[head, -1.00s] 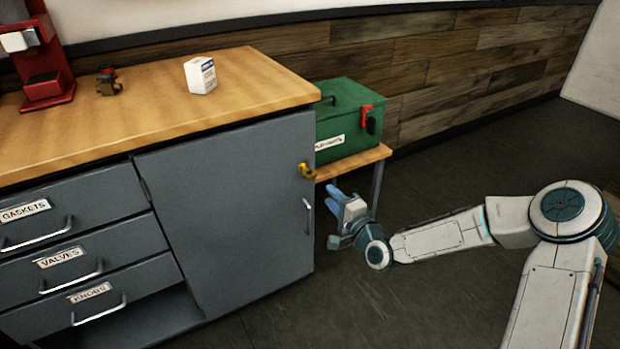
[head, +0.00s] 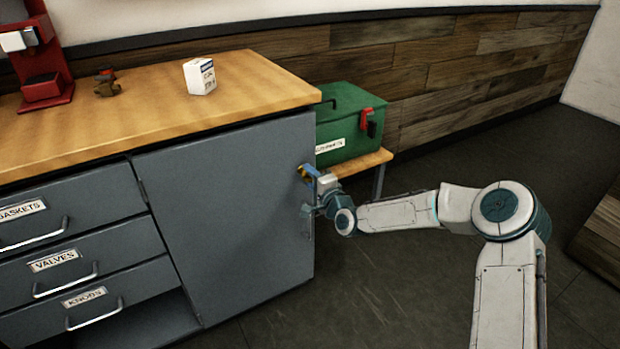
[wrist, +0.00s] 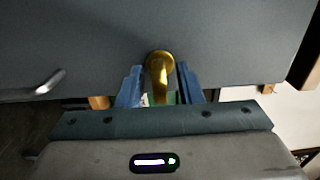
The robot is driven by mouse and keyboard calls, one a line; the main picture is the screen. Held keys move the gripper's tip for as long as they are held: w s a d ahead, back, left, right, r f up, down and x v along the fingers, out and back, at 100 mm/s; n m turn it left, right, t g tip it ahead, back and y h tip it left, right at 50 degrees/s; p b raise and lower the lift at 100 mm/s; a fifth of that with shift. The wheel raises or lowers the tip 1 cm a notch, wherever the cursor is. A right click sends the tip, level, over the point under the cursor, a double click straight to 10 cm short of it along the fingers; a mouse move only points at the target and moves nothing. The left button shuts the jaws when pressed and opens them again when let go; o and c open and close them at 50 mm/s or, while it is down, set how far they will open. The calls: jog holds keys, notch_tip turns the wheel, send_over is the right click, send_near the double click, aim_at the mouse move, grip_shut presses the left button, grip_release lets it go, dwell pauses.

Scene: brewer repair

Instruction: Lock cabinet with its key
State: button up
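The grey cabinet (head: 225,215) has its door closed flat, as far as I can see. A brass key (head: 301,174) sits in the lock at the upper right of the door; it also shows in the wrist view (wrist: 159,72), sticking out from the door. My gripper (head: 313,174) is at the key. In the wrist view its blue fingers stand on both sides of the key, with small gaps between, so it is open around the key. In the head view, the fingers partly hide the key.
A metal door handle (wrist: 40,84) is beside the gripper, below the lock. A green toolbox (head: 348,125) stands on a small wooden bench (head: 362,160) to the right. Labelled drawers (head: 60,262) are at left. A white box (head: 200,77) is on the wooden top. The floor at right is clear.

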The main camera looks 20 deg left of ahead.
grip_shut()
jog(key=shift+n+b, duration=0.3)
jog(key=shift+b, duration=0.05)
jog(key=n+b, duration=0.3)
jog(key=shift+f+n, duration=0.2)
jog(key=shift+n, duration=0.1)
jog(key=n+b, duration=0.4)
jog(key=n, duration=0.1)
jog(key=n+b, duration=0.3)
jog(key=n, duration=0.2)
jog(key=shift+r+n+b, duration=0.1)
jog(key=shift+n+b, duration=1.5)
jog(key=shift+n, duration=0.2)
